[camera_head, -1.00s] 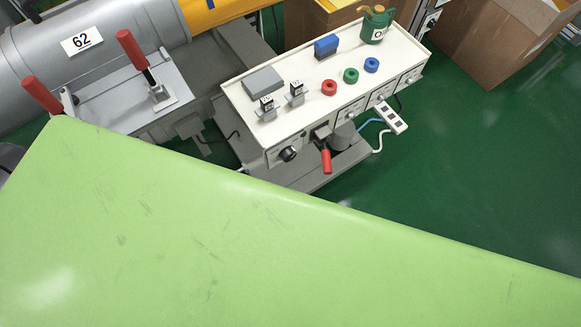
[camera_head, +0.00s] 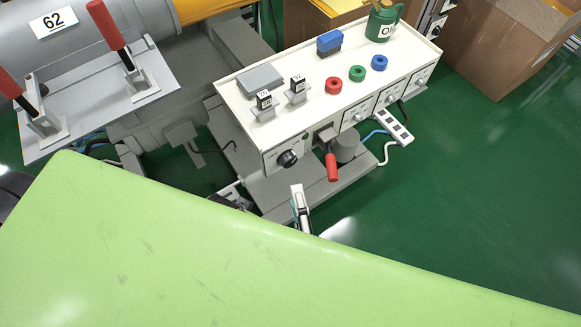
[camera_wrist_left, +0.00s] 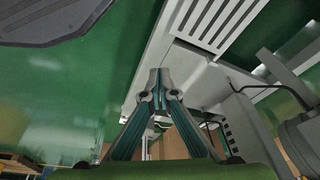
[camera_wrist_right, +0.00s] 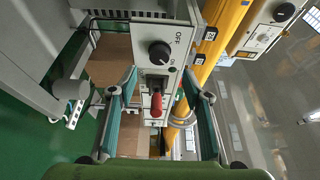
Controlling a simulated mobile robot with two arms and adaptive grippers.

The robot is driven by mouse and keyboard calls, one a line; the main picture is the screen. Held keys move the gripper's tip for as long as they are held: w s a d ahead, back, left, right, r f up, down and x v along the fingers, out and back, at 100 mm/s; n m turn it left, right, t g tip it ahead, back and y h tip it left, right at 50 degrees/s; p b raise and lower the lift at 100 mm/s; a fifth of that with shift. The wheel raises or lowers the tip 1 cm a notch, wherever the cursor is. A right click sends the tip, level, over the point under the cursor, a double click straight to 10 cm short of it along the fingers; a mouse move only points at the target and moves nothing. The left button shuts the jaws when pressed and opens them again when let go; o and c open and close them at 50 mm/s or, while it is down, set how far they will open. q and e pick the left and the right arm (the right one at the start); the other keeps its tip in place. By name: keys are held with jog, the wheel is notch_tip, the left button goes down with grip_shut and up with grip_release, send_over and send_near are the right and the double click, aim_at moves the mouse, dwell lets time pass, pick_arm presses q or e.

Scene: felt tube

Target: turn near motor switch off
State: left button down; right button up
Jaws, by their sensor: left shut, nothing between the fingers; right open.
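The control box (camera_head: 330,75) is cream with a front end panel. The panel carries a black round knob (camera_head: 288,158) and a red-handled lever (camera_head: 332,166) beside it. In the right wrist view the knob (camera_wrist_right: 160,53) sits under an OFF mark, with ON lower down, and the red handle (camera_wrist_right: 156,105) is below it. I cannot tell which is the motor switch. My right gripper (camera_head: 300,205) is open just below the panel in the head view; in the right wrist view its fingers (camera_wrist_right: 160,85) spread around the lever's line, apart from it. My left gripper (camera_wrist_left: 159,78) is shut and empty.
A light green surface (camera_head: 200,250) fills the foreground. A grey cylinder (camera_head: 105,20) and red-handled levers (camera_head: 108,24) stand at left. Red, green and blue rings (camera_head: 357,73) and a green can (camera_head: 382,22) are on the box.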

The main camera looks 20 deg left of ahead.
aim_at(290, 164)
jog(key=x, duration=0.8)
jog(key=shift+w+a+f+b, duration=0.1)
jog(key=shift+w+a+b, duration=0.1)
jog(key=shift+w+b, duration=0.2)
pick_arm(q)
notch_tip(290, 164, up, 4)
jog(key=shift+f, duration=0.15)
pick_arm(e)
jog(key=c, duration=1.1)
